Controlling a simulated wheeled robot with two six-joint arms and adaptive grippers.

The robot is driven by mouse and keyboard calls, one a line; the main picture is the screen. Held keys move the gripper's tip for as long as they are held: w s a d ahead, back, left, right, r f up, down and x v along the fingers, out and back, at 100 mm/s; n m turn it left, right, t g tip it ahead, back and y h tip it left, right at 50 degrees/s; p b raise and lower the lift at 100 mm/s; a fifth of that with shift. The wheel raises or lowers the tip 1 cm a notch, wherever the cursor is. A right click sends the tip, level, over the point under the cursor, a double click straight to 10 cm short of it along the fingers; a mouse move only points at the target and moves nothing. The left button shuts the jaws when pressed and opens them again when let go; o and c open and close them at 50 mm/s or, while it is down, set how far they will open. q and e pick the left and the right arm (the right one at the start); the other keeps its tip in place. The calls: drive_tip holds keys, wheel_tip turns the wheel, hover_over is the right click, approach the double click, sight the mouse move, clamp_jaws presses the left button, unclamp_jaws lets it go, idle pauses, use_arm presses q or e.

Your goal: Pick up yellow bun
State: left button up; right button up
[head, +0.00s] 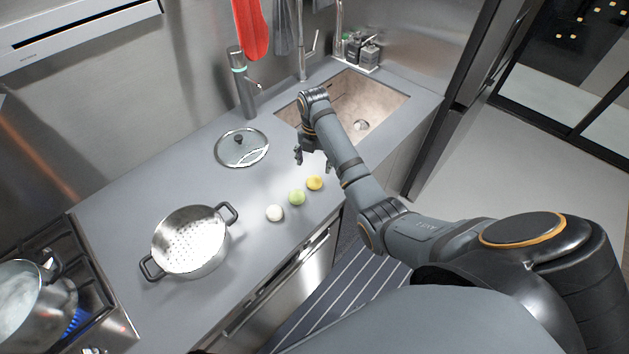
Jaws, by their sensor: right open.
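The yellow bun (315,183) lies on the grey counter near its front edge, at the right end of a row of three buns. A green bun (297,197) and a white bun (275,213) lie to its left. My right gripper (313,163) hangs above the counter, just behind the yellow bun. It points down, is open and appears empty, and the bun is not between its fingers. My left gripper is not in view.
A steamer pot with a perforated base (190,245) and a glass lid (242,149) sit on the counter (150,195). A sink (385,92) lies behind my right arm. A pot (22,300) stands on the stove at left, beside a blue flame.

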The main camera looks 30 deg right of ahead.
sight(314, 178)
wheel_tip(314, 178, down, 3)
drive_tip(key=shift+r, duration=0.1)
wheel_tip(314, 178, down, 5)
drive_tip(key=shift+s+r+p, duration=0.1)
drive_tip(key=shift+s+p, duration=0.05)
drive_tip(key=shift+p, duration=1.05)
drive_tip(key=shift+f, duration=0.2)
drive_tip(key=c, duration=1.2)
